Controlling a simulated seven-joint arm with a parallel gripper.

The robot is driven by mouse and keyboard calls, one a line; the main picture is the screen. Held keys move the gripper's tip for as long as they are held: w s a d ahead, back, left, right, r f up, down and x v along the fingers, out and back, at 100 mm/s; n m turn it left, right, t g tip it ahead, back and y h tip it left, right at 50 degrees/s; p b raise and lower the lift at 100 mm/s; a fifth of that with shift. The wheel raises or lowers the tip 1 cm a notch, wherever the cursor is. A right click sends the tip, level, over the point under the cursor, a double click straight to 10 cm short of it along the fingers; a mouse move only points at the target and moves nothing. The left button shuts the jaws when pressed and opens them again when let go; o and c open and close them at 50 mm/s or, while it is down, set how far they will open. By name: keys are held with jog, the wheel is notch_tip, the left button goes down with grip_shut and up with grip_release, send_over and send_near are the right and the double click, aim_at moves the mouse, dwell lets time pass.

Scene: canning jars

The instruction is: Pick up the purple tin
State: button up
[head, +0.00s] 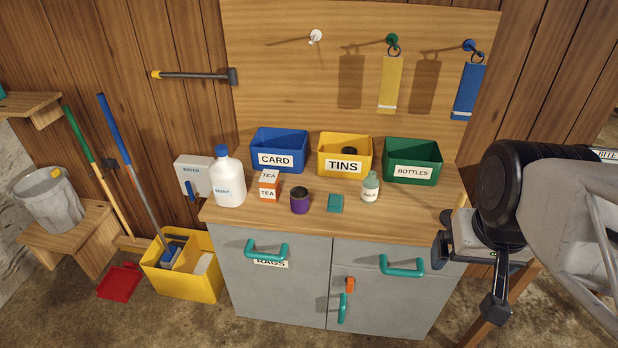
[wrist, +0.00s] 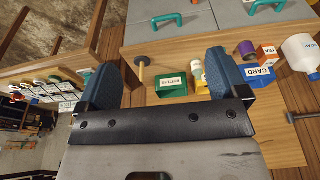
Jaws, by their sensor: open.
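The purple tin (head: 300,201) stands upright on the wooden worktop, front of centre, with a dark top. It also shows in the wrist view (wrist: 247,48), just right of my right-hand finger and partly hidden by things around it. My gripper (head: 468,279) is open and empty, off to the right of the cabinet and well away from the tin. In the wrist view the two blue finger pads of my gripper (wrist: 166,82) are wide apart with nothing between them.
Blue card (head: 278,145), yellow tins (head: 344,148) and green bottles (head: 412,155) bins stand behind. The worktop's front edge is clear.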

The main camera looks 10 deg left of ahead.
dwell(0.7)
jog(key=m+t+y, duration=0.4)
jog(key=m+y, duration=0.7)
jog(key=m, duration=0.8)
send_over(304, 200)
jog(key=s+d, duration=0.5)
jog(key=s, duration=0.4)
notch_tip(304, 200, down, 16)
jog(key=r, duration=0.1)
jog(key=w+f+m+t, duration=0.1)
jog(key=w+f+m, duration=0.1)
jog(key=f, duration=0.2)
jog(key=w+a+f+m+t, duration=0.1)
jog(key=f+m, duration=0.1)
jog(key=f, duration=0.1)
jog(key=w+a+f+m+h, duration=0.1)
jog(key=w+f+m, duration=0.1)
jog(key=f+m, duration=0.1)
jog(key=shift+w+a+f+t, duration=0.1)
jog(key=shift+w+f+t, duration=0.1)
jog(key=shift+f, duration=0.2)
jog(key=shift+w+f+t, duration=0.1)
jog(key=shift+f+t, duration=0.1)
jog(key=shift+f, duration=0.2)
jog(key=shift+w+f+m, duration=0.2)
jog(key=shift+f+m, duration=0.2)
jog(key=shift+f, duration=0.1)
jog(key=shift+a, duration=0.1)
jog(key=shift+x, duration=1.2)
